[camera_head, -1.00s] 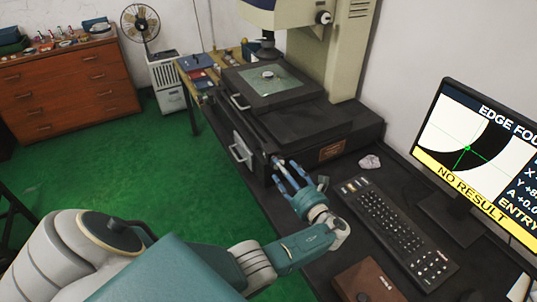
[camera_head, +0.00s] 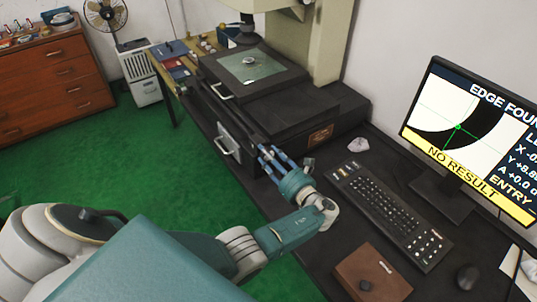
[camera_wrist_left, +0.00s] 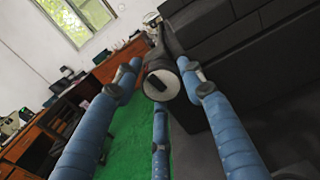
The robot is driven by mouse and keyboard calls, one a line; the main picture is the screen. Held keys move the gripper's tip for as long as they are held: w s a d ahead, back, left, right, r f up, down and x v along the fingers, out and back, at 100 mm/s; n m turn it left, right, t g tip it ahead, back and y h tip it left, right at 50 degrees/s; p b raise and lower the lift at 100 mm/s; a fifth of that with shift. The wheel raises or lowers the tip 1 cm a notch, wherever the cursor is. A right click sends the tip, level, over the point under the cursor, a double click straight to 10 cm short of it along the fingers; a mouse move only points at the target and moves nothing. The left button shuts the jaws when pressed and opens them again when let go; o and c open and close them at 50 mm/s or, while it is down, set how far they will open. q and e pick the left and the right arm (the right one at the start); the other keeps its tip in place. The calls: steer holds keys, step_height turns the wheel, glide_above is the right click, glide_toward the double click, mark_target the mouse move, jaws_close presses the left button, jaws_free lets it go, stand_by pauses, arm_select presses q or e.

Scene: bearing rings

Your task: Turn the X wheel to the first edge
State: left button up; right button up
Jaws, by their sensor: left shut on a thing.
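The X wheel (camera_wrist_left: 160,83) is a round knob with a pale face and a dark grip on it, at the end of a dark shaft in the left wrist view. My left gripper (camera_head: 270,157) reaches to the front of the measuring machine, and its blue fingers (camera_wrist_left: 165,85) are closed around the wheel. In the head view the fingers mostly hide the wheel. The monitor (camera_head: 470,140) shows a black curved band, a green crosshair with a dot, and a yellow "NO RESULT" bar. My right gripper is not in view.
The machine's stage (camera_head: 250,66) carries a glass plate with a small ring (camera_head: 248,60).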

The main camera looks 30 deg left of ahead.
arm_select(q)
steer(key=shift+w+r, duration=0.15)
steer(key=shift+r, duration=0.15)
steer(key=o, duration=1.1)
steer(key=shift+f, duration=0.1)
steer(key=shift+d+f, duration=0.1)
steer(key=shift+d, duration=0.15)
steer(key=v, duration=0.7)
steer(key=shift+a, duration=0.1)
